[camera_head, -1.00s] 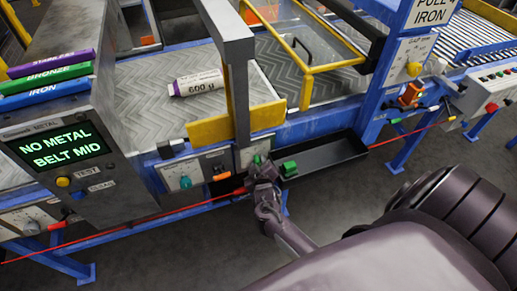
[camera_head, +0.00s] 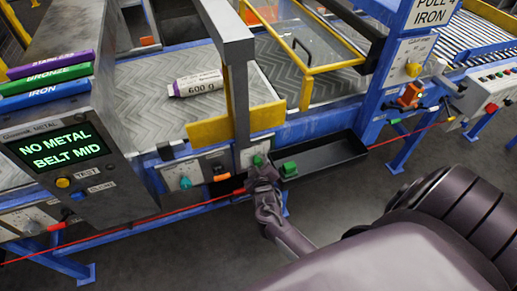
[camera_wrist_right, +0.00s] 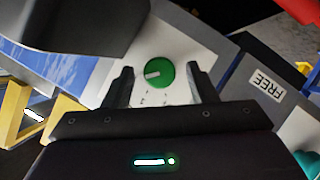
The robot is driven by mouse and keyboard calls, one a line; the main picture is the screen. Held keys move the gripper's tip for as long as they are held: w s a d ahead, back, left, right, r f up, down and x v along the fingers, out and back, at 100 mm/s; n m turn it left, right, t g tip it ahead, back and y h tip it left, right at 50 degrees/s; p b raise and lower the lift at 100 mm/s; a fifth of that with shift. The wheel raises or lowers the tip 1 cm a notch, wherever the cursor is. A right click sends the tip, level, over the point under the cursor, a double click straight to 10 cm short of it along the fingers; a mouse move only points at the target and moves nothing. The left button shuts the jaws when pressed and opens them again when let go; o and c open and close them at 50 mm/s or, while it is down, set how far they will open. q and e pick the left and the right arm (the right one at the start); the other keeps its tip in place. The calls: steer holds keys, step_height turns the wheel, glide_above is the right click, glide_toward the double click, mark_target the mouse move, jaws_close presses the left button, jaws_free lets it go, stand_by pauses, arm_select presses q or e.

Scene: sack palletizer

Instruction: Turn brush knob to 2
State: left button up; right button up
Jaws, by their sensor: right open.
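A round green knob (camera_wrist_right: 159,73) with a white pointer bar sits on a white panel in the right wrist view. The bar points to the left in that picture, and small marks below the knob are too small to read. My right gripper (camera_wrist_right: 163,88) is open, with one finger on each side of the knob and gaps between. In the head view, the green knob (camera_head: 257,160) shows just above my right gripper (camera_head: 264,174), below the belt's front edge. Its name label cannot be read. My left gripper is not in view.
A teal knob (camera_head: 185,182) is on a panel to the left. A black tray (camera_head: 335,156) with a green block (camera_head: 289,168) is just right of the gripper. A red cord (camera_head: 130,222) runs along the front.

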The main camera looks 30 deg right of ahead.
steer(key=v, duration=0.7)
stand_by(0.3)
steer(key=s+a+f+g+y, duration=0.2)
steer(key=s+a+f+g, duration=0.1)
steer(key=s+f, duration=0.8)
steer(key=s+a+f+n+g+y, duration=0.1)
steer(key=s+a+f+g+y, duration=0.2)
steer(key=s+f, duration=0.9)
step_height(320, 180, down, 4)
steer(key=shift+a+f+g, duration=0.25)
steer(key=shift+a+g, duration=0.4)
steer(key=shift+g, duration=0.15)
steer(key=s+f+g, duration=0.1)
steer(key=s, duration=0.3)
steer(key=s+f+g, duration=0.1)
steer(key=s+f, duration=0.1)
steer(key=s, duration=0.3)
steer(key=s+f+g+y, duration=0.1)
steer(key=s, duration=0.3)
steer(key=shift+s+d+f+m+g, duration=0.25)
steer(key=shift+s+f+m+g, duration=0.05)
steer(key=shift+s+f+m, duration=0.1)
